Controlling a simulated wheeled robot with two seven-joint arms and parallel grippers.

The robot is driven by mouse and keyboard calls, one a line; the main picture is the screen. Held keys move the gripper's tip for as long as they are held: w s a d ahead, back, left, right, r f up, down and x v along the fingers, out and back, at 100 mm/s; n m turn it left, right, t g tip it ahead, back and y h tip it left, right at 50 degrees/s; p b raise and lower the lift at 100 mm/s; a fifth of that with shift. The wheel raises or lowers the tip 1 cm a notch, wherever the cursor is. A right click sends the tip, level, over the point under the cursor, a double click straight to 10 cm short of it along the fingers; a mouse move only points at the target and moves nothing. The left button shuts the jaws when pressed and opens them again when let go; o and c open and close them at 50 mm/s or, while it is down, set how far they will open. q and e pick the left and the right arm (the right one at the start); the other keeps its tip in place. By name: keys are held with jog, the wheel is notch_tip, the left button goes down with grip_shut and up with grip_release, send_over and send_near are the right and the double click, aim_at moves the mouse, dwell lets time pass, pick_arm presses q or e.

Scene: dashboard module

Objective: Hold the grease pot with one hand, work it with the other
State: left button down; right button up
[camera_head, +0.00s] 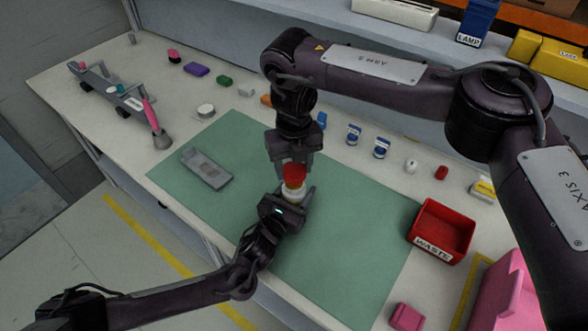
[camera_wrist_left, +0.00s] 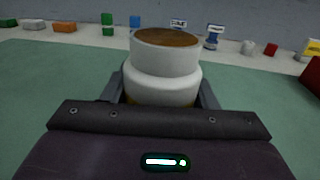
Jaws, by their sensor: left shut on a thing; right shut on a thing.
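The grease pot is a white round jar (camera_head: 292,192) at the middle of the green mat. My left gripper (camera_head: 290,200) is shut on it from the near side and holds it upright. In the left wrist view the pot (camera_wrist_left: 163,80) fills the middle, with its open top showing brown grease. My right gripper (camera_head: 294,164) is above the pot, pointing down, shut on a red lid (camera_head: 294,174). The lid does not show in the left wrist view, so it is apart from the pot's rim. The lower part of the pot is hidden by my left gripper.
A red waste bin (camera_head: 441,231) stands at the right and a grey tray (camera_head: 206,168) lies on the mat (camera_head: 345,250) at the left. A grey rack with a pink-handled brush (camera_head: 155,125) is at the far left. Small coloured items line the back. A pink object (camera_head: 407,317) is at front right.

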notch_tip(320, 180, up, 2)
jog(key=shift+r, duration=0.2)
pick_arm(q)
jog(key=shift+c, duration=2.4)
grip_release()
